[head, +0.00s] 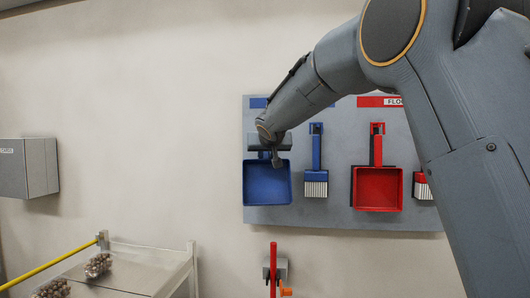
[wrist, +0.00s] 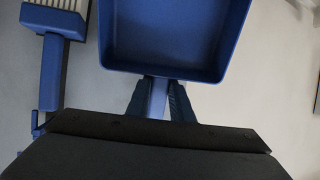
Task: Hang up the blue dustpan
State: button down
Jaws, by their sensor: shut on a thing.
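The blue dustpan (head: 267,183) is in front of the left part of the grey wall board (head: 335,216), with its pan down and its handle up. My gripper (head: 275,155) is shut on the dustpan's handle, just above the pan. In the wrist view the fingers (wrist: 158,100) sit on both sides of the blue handle, and the pan (wrist: 175,35) fills the upper middle. The top of the handle and any hook behind it are hidden by my gripper and arm. I cannot tell whether the dustpan touches the board or a hook.
A blue brush (head: 316,160) hangs just right of the dustpan; it also shows in the wrist view (wrist: 52,60). A red dustpan (head: 378,188) and a red-handled brush (head: 423,187) hang further right. A grey box (head: 28,168) is on the wall at left. A red-handled tool (head: 273,268) is below the board.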

jog(key=shift+w+d+p, duration=0.15)
jog(key=shift+w+p, duration=0.25)
jog(key=shift+w, duration=0.05)
jog(key=shift+w+d+f+b, duration=0.1)
jog(key=shift+w+f+b, duration=0.5)
jog(key=shift+w, duration=0.1)
jog(key=c, duration=1.5)
grip_release()
